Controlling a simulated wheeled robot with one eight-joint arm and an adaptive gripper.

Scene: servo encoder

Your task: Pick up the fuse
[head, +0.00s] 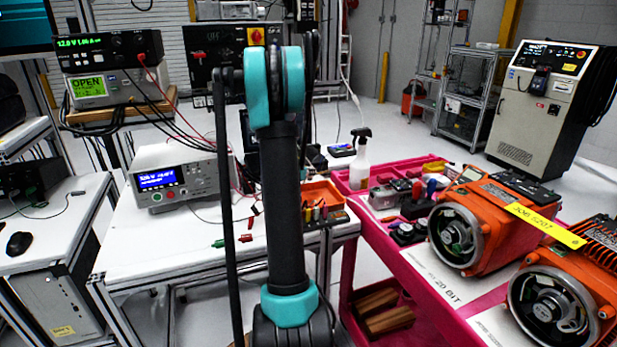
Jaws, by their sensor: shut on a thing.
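I cannot make out the fuse in the head view. My arm rises through the middle of the picture and hides part of the white bench (130,235) and what lies behind it. My gripper does not show; I cannot see its fingers or anything held in them. An orange bin (322,192) stands on the bench just right of my arm, with several small coloured items at its front that are too small to tell apart.
A bench meter (180,180) stands left of my arm, with red and green clips (232,241) in front. A pink cart (350,262) at right carries orange servo motors (470,235) and a spray bottle (361,160). The bench's front left is clear.

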